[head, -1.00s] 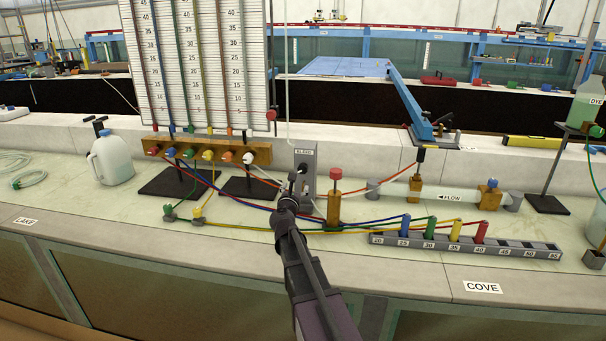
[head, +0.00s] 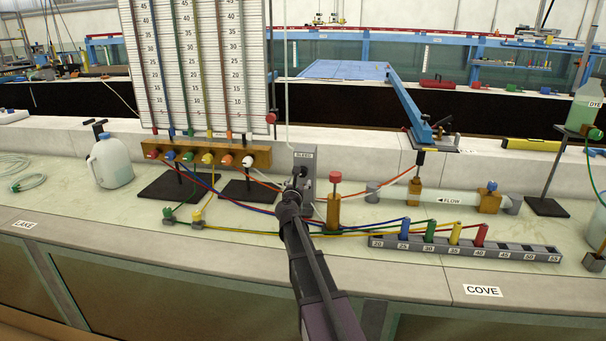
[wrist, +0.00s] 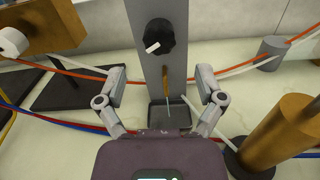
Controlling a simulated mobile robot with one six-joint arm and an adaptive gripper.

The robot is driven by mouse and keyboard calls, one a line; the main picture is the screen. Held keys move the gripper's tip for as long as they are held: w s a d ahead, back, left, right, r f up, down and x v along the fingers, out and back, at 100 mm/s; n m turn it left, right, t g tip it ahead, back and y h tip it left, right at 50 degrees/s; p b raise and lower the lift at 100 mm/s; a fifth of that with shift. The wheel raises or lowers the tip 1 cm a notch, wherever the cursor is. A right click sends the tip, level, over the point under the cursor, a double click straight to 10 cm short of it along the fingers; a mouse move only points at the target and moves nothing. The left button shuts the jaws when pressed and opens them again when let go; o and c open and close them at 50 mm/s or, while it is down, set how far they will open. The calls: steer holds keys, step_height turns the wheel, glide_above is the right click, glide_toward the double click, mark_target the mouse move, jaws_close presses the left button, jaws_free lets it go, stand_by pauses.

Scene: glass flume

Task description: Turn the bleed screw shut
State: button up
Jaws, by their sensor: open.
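The bleed screw is a black knob (wrist: 160,37) with a white pointer mark, on the face of a grey upright post (wrist: 175,75). A small brass spout sits below it, over a dark tray (wrist: 168,112). My gripper (wrist: 161,78) is open and empty, with one finger to each side of the post and the knob beyond the fingertips. In the head view the grey post (head: 307,165) bears a BLEED label, and my gripper (head: 296,188) is in front of it, hiding most of the knob.
A brass post with a red cap (head: 335,176) stands close on the right. A wooden manifold (head: 205,152) with coloured knobs is on the left. Coloured tubes cross the bench around the post and lead to a numbered grey rack (head: 505,250).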

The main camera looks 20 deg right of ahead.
mark_target(302, 174)
steer(key=x, duration=0.7)
steer(key=shift+w+d, duration=0.1)
steer(key=c, duration=1.1)
steer(key=shift+d, duration=0.2)
steer(key=shift+a, duration=0.15)
steer(key=shift+c, duration=0.2)
